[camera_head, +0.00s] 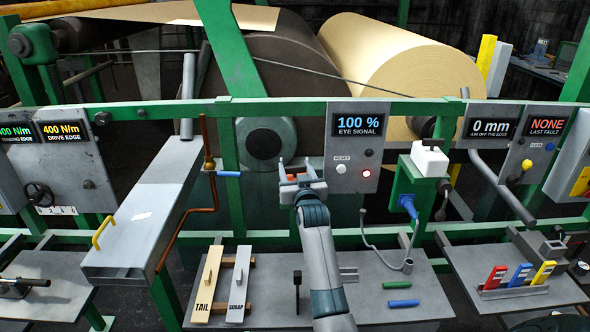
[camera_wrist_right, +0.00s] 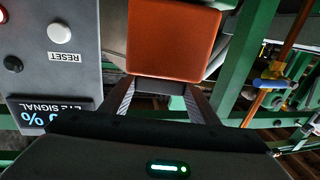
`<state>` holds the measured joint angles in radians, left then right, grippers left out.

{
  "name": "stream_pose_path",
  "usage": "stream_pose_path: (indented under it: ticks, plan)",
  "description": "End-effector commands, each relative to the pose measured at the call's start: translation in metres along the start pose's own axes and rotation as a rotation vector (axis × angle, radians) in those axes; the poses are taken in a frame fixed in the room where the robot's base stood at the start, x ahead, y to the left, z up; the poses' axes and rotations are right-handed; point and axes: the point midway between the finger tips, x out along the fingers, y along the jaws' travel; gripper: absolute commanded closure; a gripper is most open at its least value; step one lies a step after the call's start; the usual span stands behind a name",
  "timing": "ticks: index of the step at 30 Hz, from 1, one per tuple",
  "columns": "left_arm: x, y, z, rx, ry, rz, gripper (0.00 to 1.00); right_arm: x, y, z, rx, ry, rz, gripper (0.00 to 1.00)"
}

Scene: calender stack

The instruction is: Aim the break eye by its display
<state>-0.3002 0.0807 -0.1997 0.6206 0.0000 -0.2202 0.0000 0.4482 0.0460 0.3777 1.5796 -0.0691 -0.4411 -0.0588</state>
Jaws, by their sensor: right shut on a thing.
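My right gripper (camera_head: 296,168) is raised in front of the green frame, left of the eye signal panel. In the right wrist view its fingers (camera_wrist_right: 160,85) are shut on an orange-faced block (camera_wrist_right: 173,38), which appears to be the break eye. Its mount is mostly hidden. The eye signal display (camera_head: 357,123) reads 100 %; it also shows upside down at the left of the right wrist view (camera_wrist_right: 48,112). The aim display (camera_head: 489,127) at the right reads 0 mm. My left gripper is not in view.
Beside my right gripper are a white reset button (camera_head: 341,169) and a lit red lamp (camera_head: 366,172). The bench (camera_head: 375,270) below holds wooden pieces and tools.

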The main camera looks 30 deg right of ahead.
Motion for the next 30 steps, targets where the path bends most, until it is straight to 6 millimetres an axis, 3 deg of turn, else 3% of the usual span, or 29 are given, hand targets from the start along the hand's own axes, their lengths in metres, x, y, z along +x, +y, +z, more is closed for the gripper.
stream_pose_path:
  ticks: [1, 2, 4, 20, 30]
  plan:
    - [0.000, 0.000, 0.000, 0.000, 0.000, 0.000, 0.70, 0.000, 0.000, -0.001, 0.001, 0.001, 0.000, 0.68]
    - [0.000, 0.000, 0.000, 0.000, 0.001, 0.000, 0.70, 0.000, 0.000, -0.001, 0.001, 0.001, 0.000, 0.43]
    - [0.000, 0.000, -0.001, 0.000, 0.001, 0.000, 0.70, 0.000, 0.000, -0.001, 0.000, 0.001, 0.000, 0.27]
    - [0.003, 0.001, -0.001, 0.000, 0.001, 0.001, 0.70, -0.007, 0.000, 0.001, 0.000, 0.001, 0.000, 0.27]
    - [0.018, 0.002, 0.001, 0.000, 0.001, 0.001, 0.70, -0.048, -0.001, 0.003, 0.000, 0.001, 0.000, 0.27]
